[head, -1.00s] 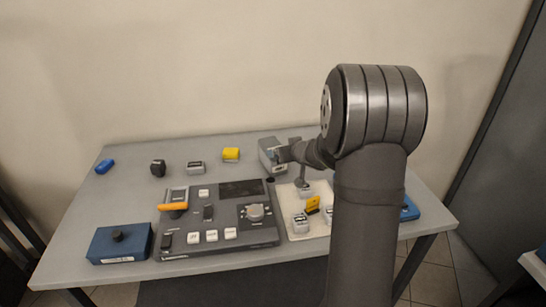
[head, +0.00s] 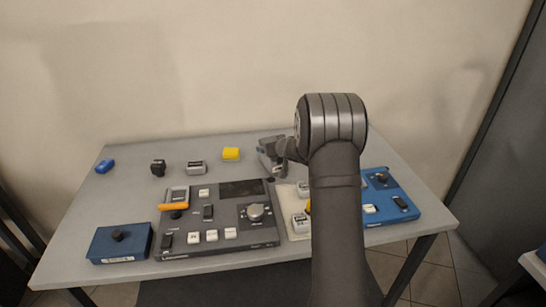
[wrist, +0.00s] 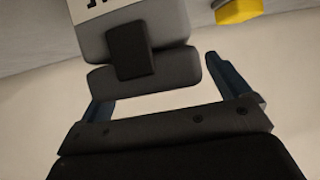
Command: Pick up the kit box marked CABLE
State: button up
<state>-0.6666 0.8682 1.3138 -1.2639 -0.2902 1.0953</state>
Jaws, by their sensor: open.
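A grey box (head: 268,147) stands at the back of the table, partly hidden by my gripper (head: 285,152). It is likely the kit box, but its marking cannot be read in the head view. In the wrist view a grey box (wrist: 182,66) with a dark block on its face fills the upper middle. Part of a white label (wrist: 88,8) with black letters shows at the top edge, cut off. My gripper (wrist: 160,75) is open, its two dark blue fingers spread at either side of the box's near end. Contact cannot be told.
A yellow block (head: 231,153) lies left of the box; a small grey labelled thing (head: 196,168) lies further left. A dark control panel (head: 220,242) and a pale tray (head: 286,203) are in front. A blue panel (head: 400,190) is at the right.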

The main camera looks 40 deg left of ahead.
jog(key=shift+w+a+f, duration=0.3)
jog(key=shift+a, duration=0.15)
jog(key=shift+r, duration=0.1)
jog(key=c, duration=1.5)
jog(key=shift+r, duration=0.1)
